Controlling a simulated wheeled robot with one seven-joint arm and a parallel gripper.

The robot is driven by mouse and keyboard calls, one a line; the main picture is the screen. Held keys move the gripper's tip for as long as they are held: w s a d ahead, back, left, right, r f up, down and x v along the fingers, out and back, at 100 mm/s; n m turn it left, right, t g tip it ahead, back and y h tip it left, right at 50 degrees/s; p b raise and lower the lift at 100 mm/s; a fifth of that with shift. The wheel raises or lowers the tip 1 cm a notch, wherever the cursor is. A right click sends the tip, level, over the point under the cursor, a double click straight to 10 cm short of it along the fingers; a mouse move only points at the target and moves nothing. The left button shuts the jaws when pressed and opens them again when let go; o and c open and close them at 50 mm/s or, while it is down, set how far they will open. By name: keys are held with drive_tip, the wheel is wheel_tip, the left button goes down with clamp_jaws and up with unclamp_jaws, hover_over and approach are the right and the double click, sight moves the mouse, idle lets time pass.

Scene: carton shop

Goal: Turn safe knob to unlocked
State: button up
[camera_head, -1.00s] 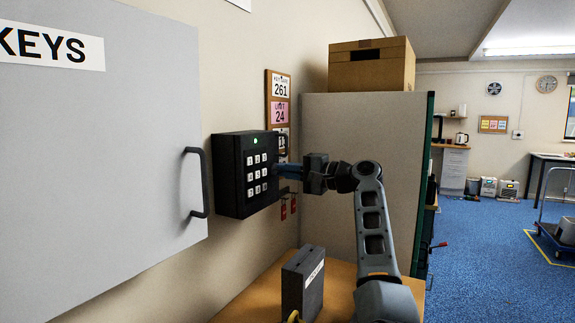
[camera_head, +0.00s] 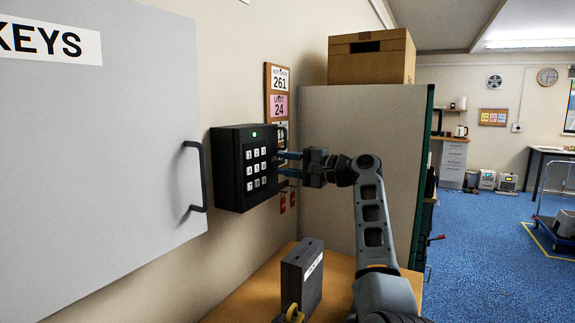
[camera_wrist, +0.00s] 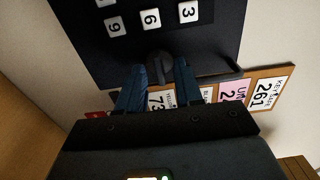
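The safe (camera_head: 232,170) is a black wall box with white number keys and a lit green light. Its dark knob (camera_wrist: 160,68) shows in the wrist view, between my two blue fingers and beside the keys. My gripper (camera_wrist: 164,76) has one finger on each side of the knob and appears closed against it. In the head view my gripper (camera_head: 284,163) reaches the right part of the safe's front, with its fingers one above the other. There the knob is hidden by the fingers. I see no readable lock marking around the knob.
A grey key cabinet (camera_head: 100,150) with a handle is at the left. A notice board (camera_head: 266,95) and red tags (camera_head: 283,203) hang by the safe. A dark box (camera_head: 301,275) stands on the wooden top below.

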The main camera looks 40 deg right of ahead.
drive_tip(key=shift+s, duration=0.1)
drive_tip(key=shift+s+d+f, duration=0.1)
drive_tip(key=shift+s+d, duration=0.1)
drive_tip(key=shift+s, duration=0.15)
drive_tip(key=b+v, duration=0.2)
drive_tip(key=v, duration=0.5)
idle(0.3)
